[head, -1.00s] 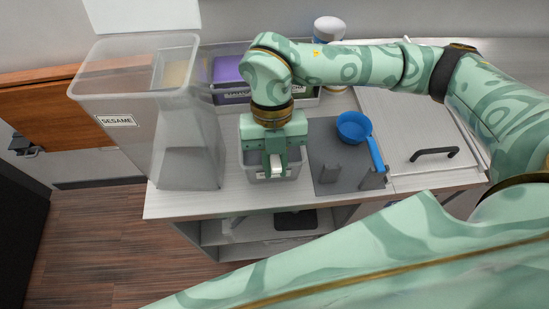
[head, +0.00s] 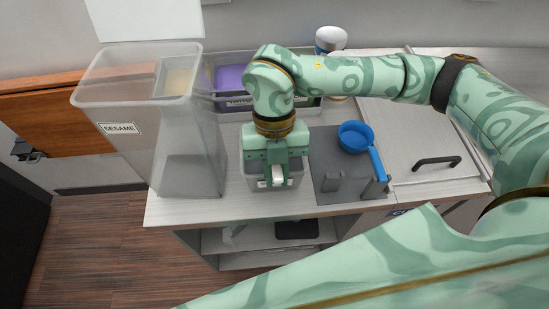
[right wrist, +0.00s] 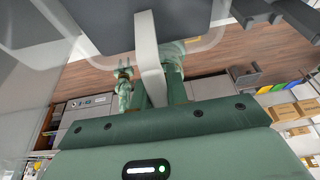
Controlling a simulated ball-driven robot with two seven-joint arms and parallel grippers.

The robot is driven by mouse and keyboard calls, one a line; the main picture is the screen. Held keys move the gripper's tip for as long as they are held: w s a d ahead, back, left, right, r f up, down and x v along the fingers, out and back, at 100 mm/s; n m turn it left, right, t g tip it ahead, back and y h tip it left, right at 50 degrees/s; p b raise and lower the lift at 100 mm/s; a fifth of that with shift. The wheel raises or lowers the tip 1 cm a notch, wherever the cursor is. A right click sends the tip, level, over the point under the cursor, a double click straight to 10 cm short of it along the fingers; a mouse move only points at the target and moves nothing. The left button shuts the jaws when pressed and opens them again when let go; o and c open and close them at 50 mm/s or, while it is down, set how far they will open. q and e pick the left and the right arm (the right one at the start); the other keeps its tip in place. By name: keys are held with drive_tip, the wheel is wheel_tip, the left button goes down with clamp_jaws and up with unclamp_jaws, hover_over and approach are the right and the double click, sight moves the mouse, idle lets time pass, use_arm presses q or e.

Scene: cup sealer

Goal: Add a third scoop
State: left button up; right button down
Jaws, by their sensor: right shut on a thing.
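My right gripper (head: 277,176) points down over a small grey bin (head: 297,181) at the counter's front edge. It is shut on a pale scoop handle (head: 278,172). In the right wrist view the pale handle (right wrist: 148,55) runs up from the green jaws. The scoop's bowl end is hidden in the bin or behind the gripper. The bin's contents are hidden too. A tall clear bin labelled SESAME (head: 187,150) stands to the left. My left gripper seems to show small and far off in the right wrist view (right wrist: 125,72); its jaws are too small to judge.
A blue cup-shaped scoop (head: 355,137) rests on a dark grey mat (head: 325,160) with small upright holders, right of the bin. A lid with a black handle (head: 437,162) lies farther right. A purple-filled bin (head: 229,78) and a white-capped jar (head: 330,40) stand behind.

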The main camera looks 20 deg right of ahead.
idle(0.3)
